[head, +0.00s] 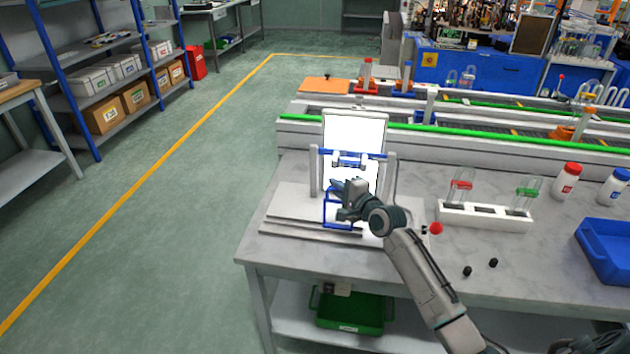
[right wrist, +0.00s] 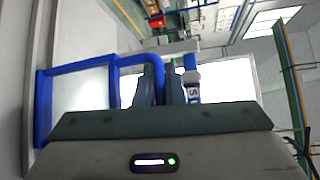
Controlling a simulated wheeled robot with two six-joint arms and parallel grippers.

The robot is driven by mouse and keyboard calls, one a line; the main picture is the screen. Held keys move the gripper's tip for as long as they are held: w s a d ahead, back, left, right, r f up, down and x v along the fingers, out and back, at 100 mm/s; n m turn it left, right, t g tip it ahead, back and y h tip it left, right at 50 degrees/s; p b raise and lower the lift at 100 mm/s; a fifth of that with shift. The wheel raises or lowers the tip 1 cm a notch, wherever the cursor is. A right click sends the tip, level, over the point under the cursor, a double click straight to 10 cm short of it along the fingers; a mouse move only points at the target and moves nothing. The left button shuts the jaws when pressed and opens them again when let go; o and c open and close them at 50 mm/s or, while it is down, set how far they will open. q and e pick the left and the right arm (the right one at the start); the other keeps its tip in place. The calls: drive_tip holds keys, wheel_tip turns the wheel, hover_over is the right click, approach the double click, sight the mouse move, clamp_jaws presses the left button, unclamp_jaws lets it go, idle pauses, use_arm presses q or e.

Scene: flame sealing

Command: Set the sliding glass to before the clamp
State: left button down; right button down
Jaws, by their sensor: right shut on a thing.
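The sliding glass, a blue-framed pane (head: 325,211), stands on the stepped grey base in the head view, low and just left of my right gripper. My right gripper (head: 341,188) is shut on its blue frame; in the right wrist view the fingers (right wrist: 157,84) close on the frame, whose blue outline (right wrist: 43,110) extends left. The clamp, a blue crossbar with a small holder (head: 349,156), sits between two grey posts above and behind the gripper. A bright white panel (head: 371,135) stands behind it. Fingers and wrist partly hide the frame's right side. My left gripper is out of view.
A white rack (head: 484,216) with red- and green-marked glass tubes stands to the right. Two black caps lie near the table's front. A red ball-topped knob (head: 435,228) is beside the base. A blue tray (head: 607,250) is at the far right. The conveyor runs behind.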

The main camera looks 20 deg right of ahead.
drive_tip(key=shift+s+d, duration=0.45)
drive_tip(key=shift+d, duration=0.2)
drive_tip(key=shift+f, duration=0.1)
drive_tip(key=c, duration=1.6)
unclamp_jaws()
drive_tip(key=shift+d, duration=0.15)
drive_tip(key=shift+o, duration=0.4)
drive_tip(key=shift+s+d, duration=0.1)
drive_tip(key=shift+s, duration=0.05)
drive_tip(key=p+v, duration=0.1)
drive_tip(key=v, duration=0.9)
drive_tip(key=shift+s, duration=0.4)
